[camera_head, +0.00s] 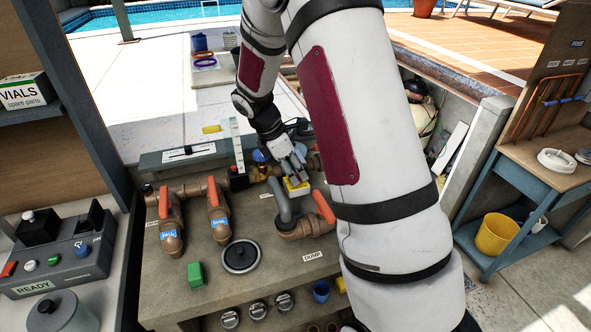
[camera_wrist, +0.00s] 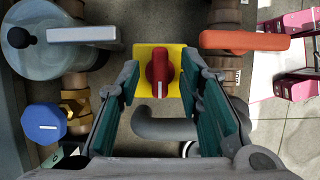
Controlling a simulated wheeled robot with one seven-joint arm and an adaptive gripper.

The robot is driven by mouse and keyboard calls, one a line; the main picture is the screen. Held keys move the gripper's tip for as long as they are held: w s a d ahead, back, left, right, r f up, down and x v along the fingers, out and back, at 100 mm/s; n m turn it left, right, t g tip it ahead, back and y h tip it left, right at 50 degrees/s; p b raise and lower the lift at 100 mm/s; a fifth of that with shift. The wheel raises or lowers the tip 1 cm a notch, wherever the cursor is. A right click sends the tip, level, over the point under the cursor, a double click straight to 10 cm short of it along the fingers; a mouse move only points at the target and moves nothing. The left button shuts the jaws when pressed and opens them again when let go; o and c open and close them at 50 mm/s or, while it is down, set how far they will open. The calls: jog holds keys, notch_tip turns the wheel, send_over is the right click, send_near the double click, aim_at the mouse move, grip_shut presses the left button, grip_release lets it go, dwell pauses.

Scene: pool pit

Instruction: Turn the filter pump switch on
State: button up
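A red rotary switch knob (camera_wrist: 158,72) sits on a square yellow plate (camera_wrist: 174,53) in the wrist view. A white mark shows at the knob's lower end in that view. In the head view the yellow switch box (camera_head: 298,188) is on the bench among the pipes, and my gripper hides its knob. My gripper (camera_wrist: 160,85) has its teal-padded fingers apart, one to each side of the knob, with clear gaps. Nothing is held. In the head view my gripper (camera_head: 292,170) is just above the box. I cannot tell its exact height.
An orange-red valve handle (camera_wrist: 245,41) is right of the switch, a grey lever (camera_wrist: 84,34) and blue knob (camera_wrist: 44,124) left. A grey pipe (camera_wrist: 162,125) runs below. In the head view a green block (camera_head: 196,275) and black round lid (camera_head: 240,257) stand nearer on the bench.

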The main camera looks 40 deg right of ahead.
jog(key=shift+f, duration=0.15)
grip_shut()
